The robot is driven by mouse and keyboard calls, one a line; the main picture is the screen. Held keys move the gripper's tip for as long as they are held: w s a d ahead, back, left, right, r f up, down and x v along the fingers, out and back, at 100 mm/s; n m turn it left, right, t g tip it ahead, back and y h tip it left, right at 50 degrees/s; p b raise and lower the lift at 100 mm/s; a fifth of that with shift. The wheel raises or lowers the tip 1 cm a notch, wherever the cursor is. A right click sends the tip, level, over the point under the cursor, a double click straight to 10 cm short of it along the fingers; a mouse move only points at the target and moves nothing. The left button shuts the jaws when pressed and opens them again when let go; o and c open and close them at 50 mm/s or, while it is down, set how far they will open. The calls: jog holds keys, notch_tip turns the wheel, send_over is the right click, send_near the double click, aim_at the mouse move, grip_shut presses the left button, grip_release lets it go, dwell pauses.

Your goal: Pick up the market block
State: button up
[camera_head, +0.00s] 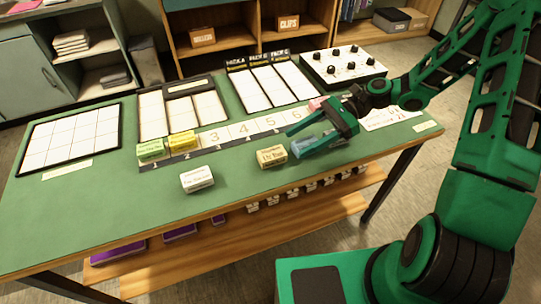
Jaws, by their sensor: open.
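Several small labelled blocks are on the green table; I cannot read which is the market block. A green block (151,151) is on slot 1 and a yellow block (182,141) on slot 2 of the numbered strip. A white block (197,179) and a tan block (271,157) lie in front of the strip. My gripper (292,142) is open at the right, just right of the tan block. A pale blue block (304,145) shows between its fingers, partly hidden. A pink block (316,103) shows just behind the gripper.
The numbered strip (243,130) runs across the table (95,205). White grids (70,135) lie at the left and back. A panel with black knobs (343,66) is at the back right. The front left of the table is clear. Shelves stand behind.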

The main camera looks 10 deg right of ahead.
aim_at(273, 153)
jog(key=shift+x, duration=1.2)
jog(key=x, duration=0.4)
jog(key=shift+w+a+r, duration=0.2)
jog(key=shift+w+r, duration=0.1)
jog(key=shift+s+a+f, duration=0.1)
jog(key=shift+a+f, duration=0.15)
jog(key=shift+a, duration=0.3)
jog(key=shift+c, duration=0.6)
jog(key=c, duration=1)
